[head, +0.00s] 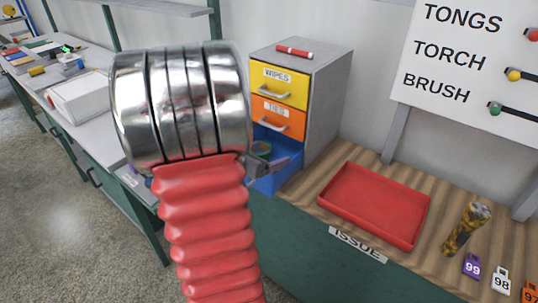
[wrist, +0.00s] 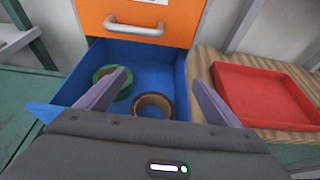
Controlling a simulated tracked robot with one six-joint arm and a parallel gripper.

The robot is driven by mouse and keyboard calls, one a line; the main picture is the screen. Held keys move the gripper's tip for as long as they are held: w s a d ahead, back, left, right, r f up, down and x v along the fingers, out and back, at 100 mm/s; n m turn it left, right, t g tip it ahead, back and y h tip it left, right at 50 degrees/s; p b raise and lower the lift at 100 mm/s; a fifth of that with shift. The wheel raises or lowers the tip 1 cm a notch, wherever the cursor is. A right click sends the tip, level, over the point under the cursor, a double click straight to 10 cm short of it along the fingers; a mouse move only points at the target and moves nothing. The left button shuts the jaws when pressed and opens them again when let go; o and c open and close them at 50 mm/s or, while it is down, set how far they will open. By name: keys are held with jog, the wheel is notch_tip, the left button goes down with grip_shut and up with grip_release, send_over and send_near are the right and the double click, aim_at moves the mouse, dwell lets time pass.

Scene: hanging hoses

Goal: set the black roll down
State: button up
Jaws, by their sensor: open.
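The black roll (wrist: 152,106), with a tan inner ring, lies in the open blue drawer (wrist: 70,92), near its front in the wrist view. My gripper (wrist: 160,77) is open, its two purple-grey fingers spread over the drawer with the roll showing between them. The fingers look clear of the roll on both sides; the gap in height is hard to judge. A green roll (wrist: 104,79) lies further back on the left, partly behind the left finger. Most of my gripper and the black roll are hidden there.
Above the blue drawer are a shut orange TIES drawer (head: 278,119) and a yellow WIPES drawer (head: 279,86). A red marker (head: 294,51) lies on the cabinet top. An empty red tray (head: 375,204) is right of the cabinet, with a yellow-black cylinder (head: 467,229) and numbered tags beyond.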

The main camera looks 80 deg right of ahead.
jog(key=v, duration=1.2)
dwell(0.4)
jog(key=shift+w, duration=0.1)
jog(key=w+a+r+m+t+y, duration=0.1)
jog(key=w+a+m+t+y, duration=0.2)
jog(key=a, duration=1.1)
jog(key=w+a+r+m+t+y, duration=0.2)
jog(key=w+a+m+t+y, duration=0.2)
jog(key=a, duration=1.1)
jog(key=w+a+r+m+t+y, duration=0.2)
jog(key=w+a+m+y, duration=0.3)
jog(key=a, duration=0.9)
jog(key=shift+w+a+m+t, duration=0.3)
jog(key=shift+w+m+t, duration=0.4)
jog(key=shift+t, duration=0.2)
